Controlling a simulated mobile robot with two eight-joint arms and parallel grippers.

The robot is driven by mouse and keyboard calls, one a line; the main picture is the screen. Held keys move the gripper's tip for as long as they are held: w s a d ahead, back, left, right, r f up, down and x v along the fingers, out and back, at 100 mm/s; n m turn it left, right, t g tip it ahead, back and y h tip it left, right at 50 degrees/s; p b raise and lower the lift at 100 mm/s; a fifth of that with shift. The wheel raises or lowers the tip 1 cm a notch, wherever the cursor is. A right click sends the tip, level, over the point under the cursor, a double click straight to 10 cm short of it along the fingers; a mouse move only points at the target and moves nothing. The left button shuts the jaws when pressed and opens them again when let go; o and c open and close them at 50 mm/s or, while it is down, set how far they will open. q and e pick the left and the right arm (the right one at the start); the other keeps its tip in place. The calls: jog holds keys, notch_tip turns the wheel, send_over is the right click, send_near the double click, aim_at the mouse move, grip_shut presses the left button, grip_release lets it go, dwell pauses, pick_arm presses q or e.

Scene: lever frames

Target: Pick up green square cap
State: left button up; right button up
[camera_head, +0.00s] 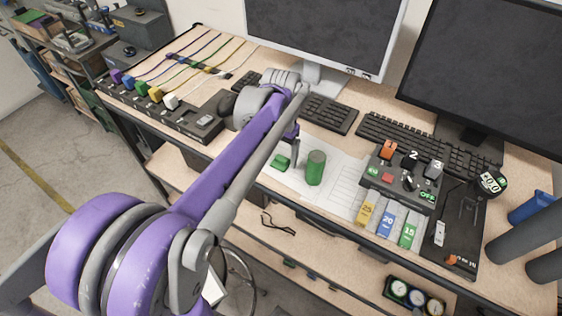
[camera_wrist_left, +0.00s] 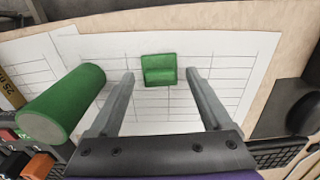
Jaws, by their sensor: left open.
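The green square cap (camera_head: 281,161) lies on white printed sheets on the desk, left of an upright green cylinder (camera_head: 316,168). In the left wrist view the cap (camera_wrist_left: 159,69) shows as a small block with a raised step, between and just beyond the fingertips. My left gripper (camera_wrist_left: 159,75) is open and empty, with one finger to each side of the cap and a gap on both sides. In the head view my left arm reaches over the desk and partly hides this gripper (camera_head: 291,153). My right gripper is not in view.
The green cylinder also shows at the left of the wrist view (camera_wrist_left: 62,103). A control box (camera_head: 402,178) with coloured switches stands to the right, with yellow, blue and green labelled tags (camera_head: 388,221) in front. Keyboards (camera_head: 331,114) and monitors stand behind.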

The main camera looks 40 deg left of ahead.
pick_arm(q)
jog(key=shift+f, duration=0.2)
grip_shut()
dwell(0.3)
jog(key=shift+r, duration=0.1)
